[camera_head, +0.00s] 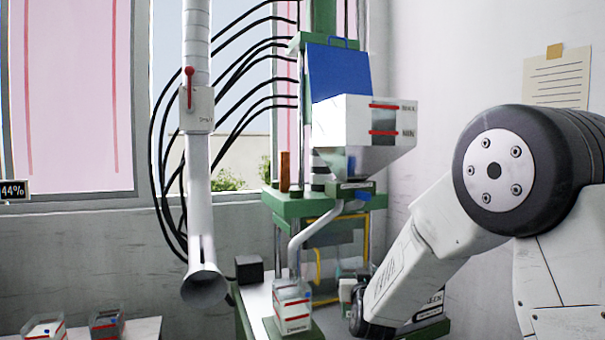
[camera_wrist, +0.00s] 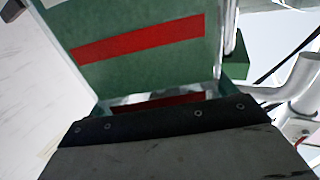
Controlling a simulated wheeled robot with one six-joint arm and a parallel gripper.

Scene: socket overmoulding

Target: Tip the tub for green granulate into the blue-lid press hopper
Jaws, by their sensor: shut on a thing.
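The hopper (camera_head: 365,125) on the green press is white with red level marks; its blue lid (camera_head: 338,70) stands raised behind it. In the wrist view, my gripper (camera_wrist: 165,122) is shut on a tub (camera_wrist: 150,50) with a red stripe and green showing across its wall. I cannot tell whether that green is granulate inside or something seen through the wall. In the head view, my arm reaches down low at the right, below the hopper; its wrist hides my gripper and most or all of the held tub.
A red-striped container (camera_head: 292,308) stands below the bent pipe (camera_head: 310,235). Two small clear tubs (camera_head: 106,324) (camera_head: 45,328) are at the lower left. A wide grey suction pipe (camera_head: 200,200) hangs left of the press. Black hoses (camera_head: 165,130) run behind it.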

